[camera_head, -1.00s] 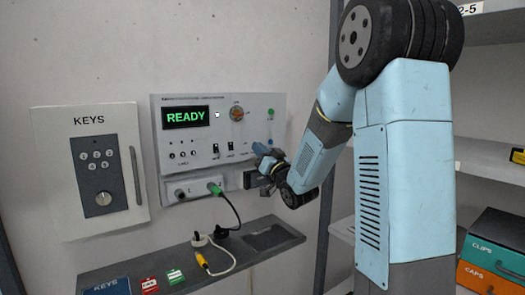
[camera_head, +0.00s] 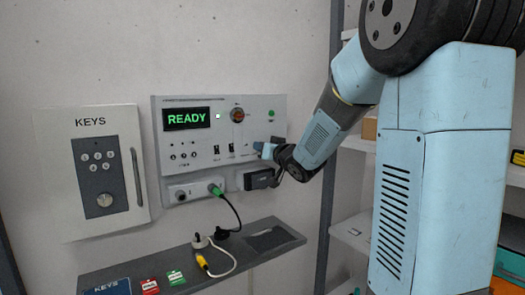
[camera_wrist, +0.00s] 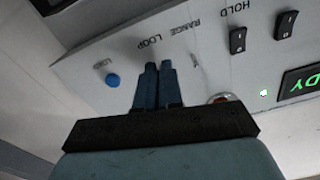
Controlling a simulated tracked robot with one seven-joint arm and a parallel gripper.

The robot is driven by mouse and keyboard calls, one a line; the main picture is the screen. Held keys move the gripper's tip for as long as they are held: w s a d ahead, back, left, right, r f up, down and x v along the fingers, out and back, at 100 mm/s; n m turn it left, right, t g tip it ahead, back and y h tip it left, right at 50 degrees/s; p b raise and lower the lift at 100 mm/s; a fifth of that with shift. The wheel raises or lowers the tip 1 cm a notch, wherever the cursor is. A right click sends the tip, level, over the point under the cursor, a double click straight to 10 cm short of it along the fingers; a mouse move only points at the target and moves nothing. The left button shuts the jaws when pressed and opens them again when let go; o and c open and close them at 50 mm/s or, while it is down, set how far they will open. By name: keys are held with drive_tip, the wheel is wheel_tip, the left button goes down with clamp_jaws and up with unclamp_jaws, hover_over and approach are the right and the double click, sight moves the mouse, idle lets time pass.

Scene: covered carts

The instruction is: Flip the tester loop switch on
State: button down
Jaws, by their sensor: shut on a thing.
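The tester (camera_head: 220,135) is a pale grey wall panel with a green READY display, and it also shows in the wrist view (camera_wrist: 90,65). My gripper (camera_head: 258,148) is at the right part of its switch row. In the wrist view my gripper's two dark blue fingers (camera_wrist: 159,66) are close together just below the LOOP label. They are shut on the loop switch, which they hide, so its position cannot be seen. A blue button (camera_wrist: 112,80) is left of the fingers.
A grey key box (camera_head: 105,170) hangs left of the tester. A shelf (camera_head: 150,262) below holds small labelled blocks and a yellow-ended cable. A green-plugged black cable (camera_head: 228,205) hangs from the tester. Shelving stands at the right behind my arm.

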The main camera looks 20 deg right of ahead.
drive_tip(key=shift+w+d+r+g+h, duration=0.1)
drive_tip(key=shift+r+g+h, duration=0.25)
drive_tip(key=shift+g, duration=0.45)
drive_tip(key=shift+d+r+g+h, duration=0.15)
drive_tip(key=shift+r+g, duration=0.25)
drive_tip(key=shift+g, duration=0.4)
drive_tip(key=shift+w+a+r+g, duration=0.15)
drive_tip(key=shift+r+g, duration=0.1)
drive_tip(key=shift+g, duration=0.35)
drive_tip(key=c, duration=1.3)
unclamp_jaws()
drive_tip(key=shift+a+f, duration=0.1)
drive_tip(key=shift+f, duration=0.05)
drive_tip(key=v, duration=1.4)
drive_tip(key=shift+a, duration=0.2)
